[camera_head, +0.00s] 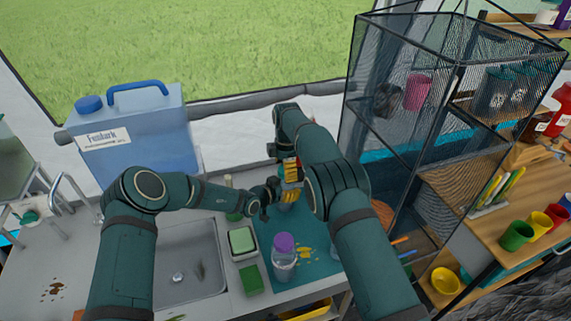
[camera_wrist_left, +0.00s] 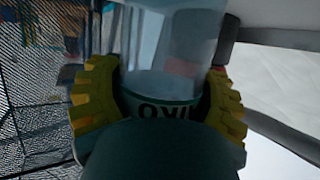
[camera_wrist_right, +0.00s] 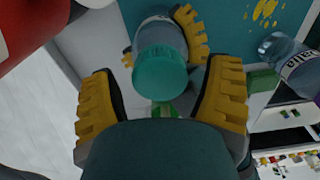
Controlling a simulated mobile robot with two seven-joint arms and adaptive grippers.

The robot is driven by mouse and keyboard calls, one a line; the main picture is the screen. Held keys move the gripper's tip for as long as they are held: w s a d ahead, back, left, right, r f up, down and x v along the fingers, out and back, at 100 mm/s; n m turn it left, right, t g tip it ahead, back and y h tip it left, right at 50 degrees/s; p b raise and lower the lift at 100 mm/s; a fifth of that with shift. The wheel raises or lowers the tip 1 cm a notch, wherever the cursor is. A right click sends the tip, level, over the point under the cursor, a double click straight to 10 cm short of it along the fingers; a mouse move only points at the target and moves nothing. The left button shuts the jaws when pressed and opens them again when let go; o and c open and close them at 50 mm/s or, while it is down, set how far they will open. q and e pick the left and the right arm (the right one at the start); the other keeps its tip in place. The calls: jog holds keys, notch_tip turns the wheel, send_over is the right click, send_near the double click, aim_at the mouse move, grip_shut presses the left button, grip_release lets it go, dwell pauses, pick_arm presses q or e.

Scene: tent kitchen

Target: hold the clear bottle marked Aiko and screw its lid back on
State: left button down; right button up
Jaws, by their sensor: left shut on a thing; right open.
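My left gripper (camera_wrist_left: 162,98) is shut around a clear bottle (camera_wrist_left: 170,82), whose label reads Aiko upside down in the left wrist view. In the head view the bottle is mostly hidden by my grippers. A teal lid (camera_wrist_right: 160,68) sits over the bottle's top in the right wrist view; I cannot tell whether it is threaded or only resting. My right gripper (camera_wrist_right: 161,92) is open, with its fingers on either side below the lid in the picture and no clear contact. In the head view my right gripper (camera_head: 291,170) is just above my left gripper (camera_head: 287,194).
A second clear bottle (camera_head: 284,263) with a purple lid stands on the teal mat (camera_head: 325,262). Green-lidded boxes (camera_head: 243,242) and a sink (camera_head: 190,265) lie to the left. A blue water canister (camera_head: 140,130) stands behind, and a mesh rack (camera_head: 395,150) to the right.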

jog(key=shift+c, duration=0.3)
jog(key=c, duration=1.2)
jog(key=o, duration=1.2)
jog(key=shift+r, duration=2.3)
